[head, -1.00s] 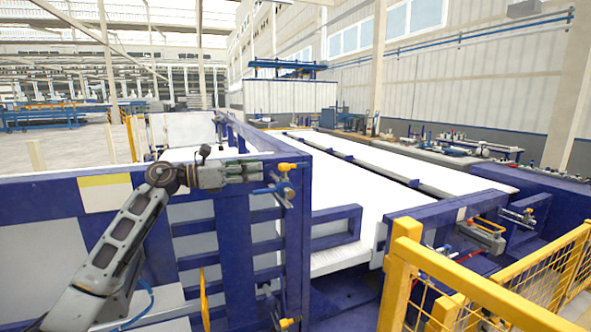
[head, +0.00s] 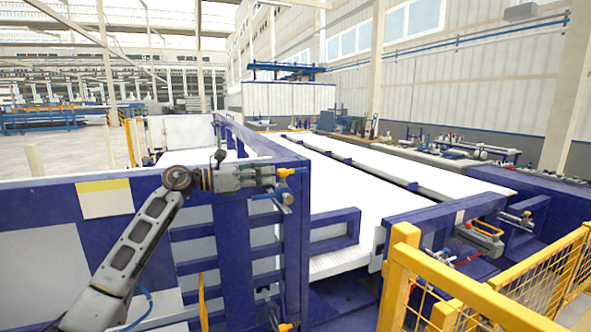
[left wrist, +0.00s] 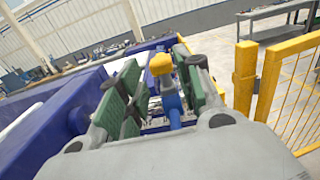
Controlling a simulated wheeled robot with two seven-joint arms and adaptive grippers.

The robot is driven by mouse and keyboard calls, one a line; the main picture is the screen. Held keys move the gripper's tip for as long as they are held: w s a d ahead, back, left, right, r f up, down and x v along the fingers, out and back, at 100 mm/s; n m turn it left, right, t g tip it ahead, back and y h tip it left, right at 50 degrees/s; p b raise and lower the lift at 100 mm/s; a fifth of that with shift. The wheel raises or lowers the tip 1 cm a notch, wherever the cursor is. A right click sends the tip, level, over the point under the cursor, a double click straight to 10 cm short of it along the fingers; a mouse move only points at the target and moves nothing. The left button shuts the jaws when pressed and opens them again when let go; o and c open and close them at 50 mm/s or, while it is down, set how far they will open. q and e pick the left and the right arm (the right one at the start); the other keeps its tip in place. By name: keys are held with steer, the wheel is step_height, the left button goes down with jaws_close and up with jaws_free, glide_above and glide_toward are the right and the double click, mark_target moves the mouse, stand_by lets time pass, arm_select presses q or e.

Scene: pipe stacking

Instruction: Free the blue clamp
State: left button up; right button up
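The blue clamp (head: 284,187) with a yellow knob sits at the top of the blue frame's front post in the head view. In the left wrist view the clamp (left wrist: 172,104) stands between the two green-padded fingers, its yellow knob near the tips. My left gripper (head: 268,176) reaches in from the left at the clamp's height. In the left wrist view the left gripper (left wrist: 164,84) is open, with a finger on each side of the clamp; whether either pad touches it I cannot tell. My right gripper is not in view.
A second yellow-handled clamp (head: 287,326) sits low on the same post. A yellow fence (head: 405,275) stands at the front right; it also shows in the left wrist view (left wrist: 270,75). Long white-topped beds (head: 350,195) lie behind the blue frame (head: 235,240).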

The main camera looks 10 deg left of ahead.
mark_target(288, 171)
arm_select(q)
steer(key=p+x, duration=0.1)
steer(key=x, duration=0.6)
steer(key=shift+w+d+p, duration=0.15)
steer(key=shift+d+p, duration=0.2)
steer(key=shift+p, duration=0.05)
steer(key=shift+w+d, duration=0.25)
steer(key=shift+d, duration=0.05)
steer(key=shift+w+d, duration=0.3)
steer(key=shift+d, duration=0.1)
steer(key=shift+w+d, duration=0.1)
steer(key=shift+d, duration=0.05)
jaws_close()
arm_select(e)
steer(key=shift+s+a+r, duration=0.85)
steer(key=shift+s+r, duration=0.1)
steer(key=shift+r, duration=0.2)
